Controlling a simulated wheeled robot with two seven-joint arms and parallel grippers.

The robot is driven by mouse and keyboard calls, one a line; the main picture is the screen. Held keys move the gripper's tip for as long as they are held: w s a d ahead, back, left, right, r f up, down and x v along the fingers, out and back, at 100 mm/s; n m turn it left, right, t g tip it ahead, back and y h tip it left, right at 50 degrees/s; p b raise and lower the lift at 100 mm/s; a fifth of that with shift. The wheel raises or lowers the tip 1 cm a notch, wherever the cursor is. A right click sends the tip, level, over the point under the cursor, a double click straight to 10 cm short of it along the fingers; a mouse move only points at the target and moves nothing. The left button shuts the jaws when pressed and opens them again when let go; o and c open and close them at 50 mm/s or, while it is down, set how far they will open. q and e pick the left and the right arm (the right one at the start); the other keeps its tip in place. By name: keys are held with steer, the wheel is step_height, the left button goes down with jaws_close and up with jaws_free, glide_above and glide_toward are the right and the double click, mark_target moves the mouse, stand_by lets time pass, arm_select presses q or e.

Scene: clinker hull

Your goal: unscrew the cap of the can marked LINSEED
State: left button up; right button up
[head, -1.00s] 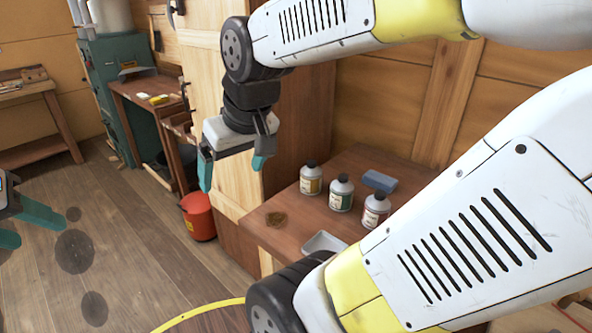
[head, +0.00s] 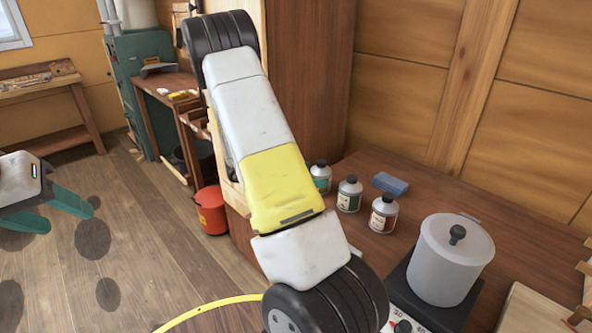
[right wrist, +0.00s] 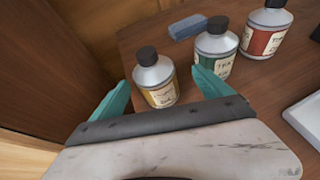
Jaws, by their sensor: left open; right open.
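Three grey cans with black caps stand upright in a row on the brown bench. In the right wrist view they are a yellow-labelled can (right wrist: 157,82), a green-labelled can (right wrist: 216,50) and a red-labelled can (right wrist: 265,32). The lettering is too small to tell which is LINSEED. In the head view, the green-labelled (head: 349,196) and red-labelled (head: 383,214) cans show; my right arm partly covers the leftmost. My right gripper (right wrist: 161,77) is open, its teal fingertips on either side of the yellow-labelled can in that view; contact is unclear. My left gripper (head: 68,218) is open and empty, far left.
A blue block (head: 390,183) lies behind the cans. A lidded pot (head: 450,262) stands on a hotplate at right. A tall wooden cabinet side (head: 310,80) rises beside the bench.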

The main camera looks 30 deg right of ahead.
mark_target(327, 172)
steer(key=shift+w+d+f+n+h, duration=0.3)
steer(key=shift+w+d+f+n, duration=0.1)
steer(key=x, duration=0.7)
steer(key=shift+w+f, duration=0.15)
steer(key=shift+f, duration=0.15)
steer(key=c, duration=1.9)
steer(key=shift+r, duration=0.15)
steer(key=shift+r, duration=0.55)
step_height(327, 172, up, 3)
steer(key=shift+f, duration=0.25)
steer(key=s+a, duration=0.2)
steer(key=a, duration=0.2)
steer(key=s+a, duration=0.2)
steer(key=a, duration=0.3)
steer(key=s+a+r, duration=0.1)
steer(key=s+a, duration=0.2)
steer(key=a, duration=0.2)
steer(key=shift+s+a+r, duration=0.1)
steer(key=shift+a, duration=0.05)
